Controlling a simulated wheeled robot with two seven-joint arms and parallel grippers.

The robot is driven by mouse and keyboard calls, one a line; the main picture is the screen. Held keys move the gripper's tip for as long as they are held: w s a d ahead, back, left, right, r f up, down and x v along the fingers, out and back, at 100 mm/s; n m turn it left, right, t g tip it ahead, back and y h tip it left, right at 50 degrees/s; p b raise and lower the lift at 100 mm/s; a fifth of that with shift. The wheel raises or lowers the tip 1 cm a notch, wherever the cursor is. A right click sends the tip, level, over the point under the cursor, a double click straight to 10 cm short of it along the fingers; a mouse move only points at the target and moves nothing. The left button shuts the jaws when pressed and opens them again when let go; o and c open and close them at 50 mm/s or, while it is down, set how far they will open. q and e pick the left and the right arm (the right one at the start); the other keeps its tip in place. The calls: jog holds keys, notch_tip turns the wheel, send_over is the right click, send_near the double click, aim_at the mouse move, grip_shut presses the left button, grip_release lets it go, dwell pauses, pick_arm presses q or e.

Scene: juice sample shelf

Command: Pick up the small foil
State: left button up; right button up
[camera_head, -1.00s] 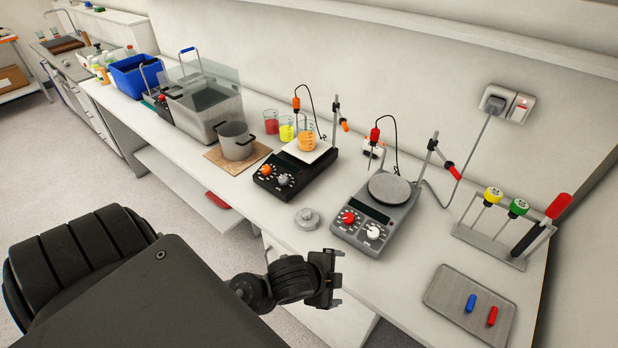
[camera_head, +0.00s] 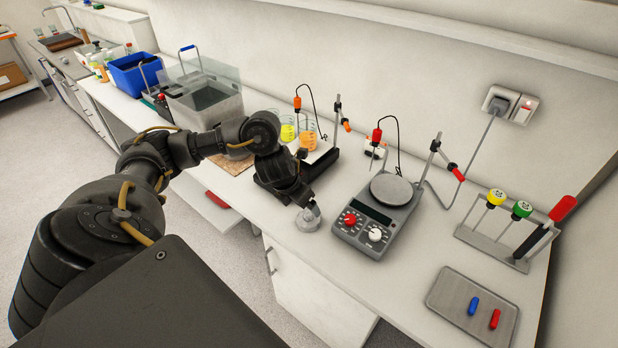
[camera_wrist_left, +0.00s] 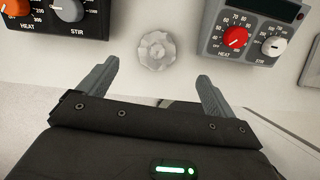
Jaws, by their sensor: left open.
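The small foil (camera_head: 306,222) is a crumpled, round silver-grey piece with a raised centre. It lies on the white bench between the two hot plates. It shows whole in the left wrist view (camera_wrist_left: 156,50), centred just beyond the fingertips. My left gripper (camera_head: 313,208) reaches in from the left, right at the foil and partly in front of it in the head view. In the left wrist view its two fingers (camera_wrist_left: 157,74) are spread wide with nothing between them. My right gripper is not in view.
A dark hot plate (camera_wrist_left: 55,18) with an orange knob stands left of the foil. A grey hot plate (camera_head: 378,210) with red and white knobs stands to the right. A metal tray (camera_head: 450,307) with a blue and a red item lies at right. The bench's front edge is close.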

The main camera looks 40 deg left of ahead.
aim_at(307, 214)
pick_arm(q)
jog(key=b+x, duration=0.2)
jog(key=x, duration=0.3)
jog(key=shift+w+f, duration=0.1)
jog(key=shift+f, duration=0.3)
jog(key=x, duration=0.3)
jog(key=p+x, duration=0.1)
jog(key=shift+a+f, duration=0.2)
jog(key=shift+f, duration=0.45)
jog(key=shift+c, duration=0.3)
jog(key=c, duration=0.9)
jog(key=shift+o, duration=0.2)
jog(key=shift+r, duration=0.1)
